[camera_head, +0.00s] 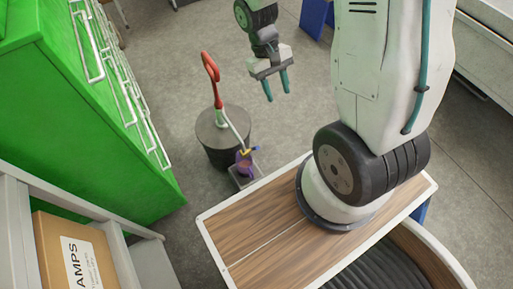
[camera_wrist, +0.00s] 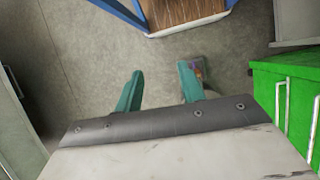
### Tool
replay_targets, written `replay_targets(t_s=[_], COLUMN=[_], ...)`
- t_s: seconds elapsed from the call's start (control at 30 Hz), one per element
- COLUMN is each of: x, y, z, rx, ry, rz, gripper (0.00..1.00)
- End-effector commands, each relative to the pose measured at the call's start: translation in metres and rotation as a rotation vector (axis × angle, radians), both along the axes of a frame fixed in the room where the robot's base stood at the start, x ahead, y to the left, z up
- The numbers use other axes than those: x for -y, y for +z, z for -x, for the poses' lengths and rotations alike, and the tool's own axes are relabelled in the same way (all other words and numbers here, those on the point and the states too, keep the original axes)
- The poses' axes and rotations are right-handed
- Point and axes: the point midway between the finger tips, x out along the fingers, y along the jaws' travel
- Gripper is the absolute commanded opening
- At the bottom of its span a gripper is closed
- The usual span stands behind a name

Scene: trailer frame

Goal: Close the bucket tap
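A dark bucket (camera_head: 218,152) with a grey lid stands on the floor left of centre in the head view. A red handle (camera_head: 211,68) rises above its lid, and a pale tube (camera_head: 232,125) slopes down from the lid to a small yellow piece (camera_head: 248,152). I cannot tell which part is the tap or how it is set. A purple thing (camera_head: 243,162) sits below the yellow piece. My gripper (camera_head: 277,84) is open and empty, with two teal fingers apart, and is right of the red handle. In the wrist view, my gripper (camera_wrist: 158,88) partly hides a small purple and orange thing (camera_wrist: 202,72).
A green drawer cabinet (camera_head: 85,120) with white handles stands left of the bucket. A box (camera_head: 75,255) sits on a grey shelf at lower left. A wooden top (camera_head: 260,220) is in front of the bucket. Grey floor (camera_head: 180,40) is clear behind it.

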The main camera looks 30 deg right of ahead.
Motion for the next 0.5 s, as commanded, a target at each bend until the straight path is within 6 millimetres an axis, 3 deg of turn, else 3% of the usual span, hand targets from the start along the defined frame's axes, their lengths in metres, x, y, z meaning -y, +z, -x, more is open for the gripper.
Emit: replay_targets(t_s=[0.03,0.23,0.5], x=[0.003,0.011,0.009], y=[-0.025,-0.117,-0.246], z=[-0.002,-0.009,0.001], rx=[-0.018,-0.021,0.038], ry=[-0.002,-0.003,-0.017], rz=[0.002,0.004,-0.029], gripper=[0.39,0.39,0.39])
